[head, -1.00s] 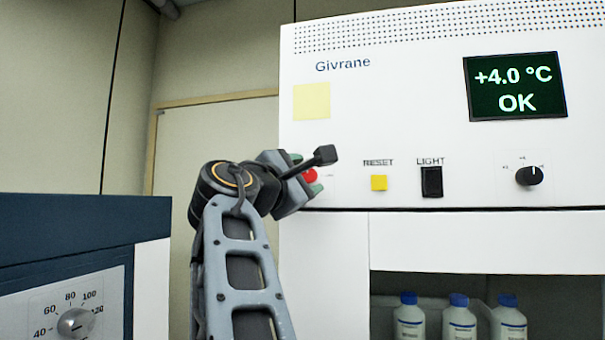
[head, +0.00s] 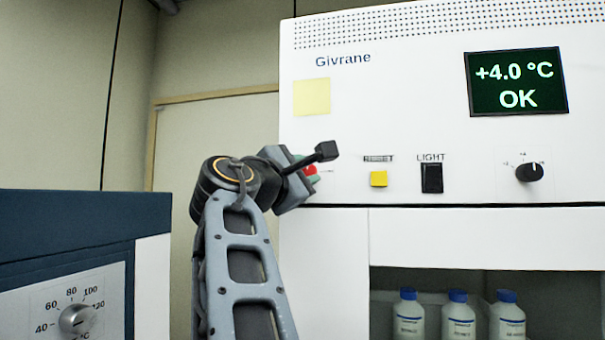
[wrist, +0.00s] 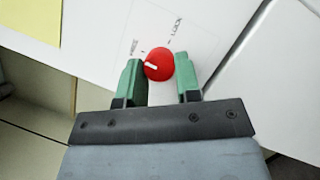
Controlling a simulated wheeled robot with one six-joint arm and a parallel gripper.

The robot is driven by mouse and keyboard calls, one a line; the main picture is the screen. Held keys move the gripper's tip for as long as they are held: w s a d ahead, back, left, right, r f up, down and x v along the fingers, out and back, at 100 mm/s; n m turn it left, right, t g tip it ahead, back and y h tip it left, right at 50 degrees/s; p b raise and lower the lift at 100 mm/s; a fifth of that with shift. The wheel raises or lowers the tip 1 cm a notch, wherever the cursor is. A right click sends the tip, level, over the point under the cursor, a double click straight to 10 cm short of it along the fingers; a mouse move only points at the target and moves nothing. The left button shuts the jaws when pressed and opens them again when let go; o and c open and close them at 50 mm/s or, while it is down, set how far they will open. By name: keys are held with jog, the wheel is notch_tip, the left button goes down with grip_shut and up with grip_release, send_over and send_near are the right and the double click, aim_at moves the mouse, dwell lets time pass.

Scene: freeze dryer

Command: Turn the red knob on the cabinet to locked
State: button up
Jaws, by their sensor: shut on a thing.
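The round red knob (wrist: 159,65) is on the white cabinet front (wrist: 95,20), between the two green fingers of my gripper (wrist: 159,76) in the wrist view. The gripper is shut on the knob. The knob's white mark points left, towards the left finger, on the side of the FREE label and away from the LOCK label (wrist: 175,28). In the head view the knob (head: 311,170) shows only as a small red patch beside my gripper (head: 304,166), which hides most of it and its labels.
A yellow RESET button (head: 379,179), a black LIGHT switch (head: 432,178) and a black dial (head: 529,172) sit right of the knob. A yellow note (head: 312,97) is above it. Bottles (head: 458,315) stand in the opening below. A blue-topped unit (head: 85,235) is at left.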

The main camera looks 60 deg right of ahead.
jog(key=shift+m, duration=0.3)
jog(key=m+y+p, duration=0.1)
jog(key=m, duration=0.1)
jog(key=m+y+p, duration=0.1)
jog(key=m, duration=0.2)
jog(key=r+m+g+y+p, duration=0.1)
jog(key=m, duration=0.2)
jog(key=shift+w+p, duration=0.1)
jog(key=shift+p, duration=0.3)
jog(key=m+y+p, duration=0.1)
jog(key=m, duration=0.3)
jog(key=shift+t+y, duration=0.4)
jog(key=shift+s+m+t+y, duration=0.2)
jog(key=shift+m+t+y, duration=0.5)
jog(key=shift+m, duration=0.9)
jog(key=o, duration=0.9)
jog(key=shift+r, duration=0.1)
